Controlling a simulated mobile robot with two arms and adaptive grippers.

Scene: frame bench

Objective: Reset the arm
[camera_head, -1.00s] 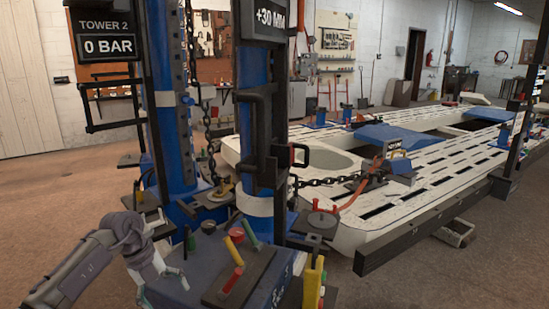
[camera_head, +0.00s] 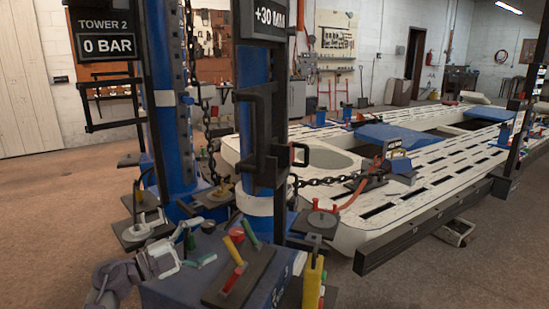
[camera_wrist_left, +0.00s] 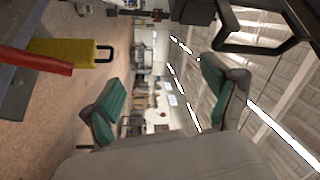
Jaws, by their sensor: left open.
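My left gripper (camera_head: 196,243) is at the lower left of the head view, over the left side of the blue control box (camera_head: 190,292). Its two teal-padded fingers are spread, with nothing seen held between them. The left wrist view also shows the open fingers (camera_wrist_left: 165,100), with only the distant room visible in the gap. Beside the gripper on the right, a dark lever plate (camera_head: 213,297) on the box carries yellow, red and green levers. My right gripper is not in view.
Two blue towers (camera_head: 172,140) stand behind the box; displays read 0 BAR (camera_head: 108,47) and +30 MM (camera_head: 270,17). A dark chain (camera_head: 325,182) runs from the near tower to the pale slotted bench (camera_head: 440,185). A yellow block (camera_head: 313,283) stands right of the levers. Floor at left is clear.

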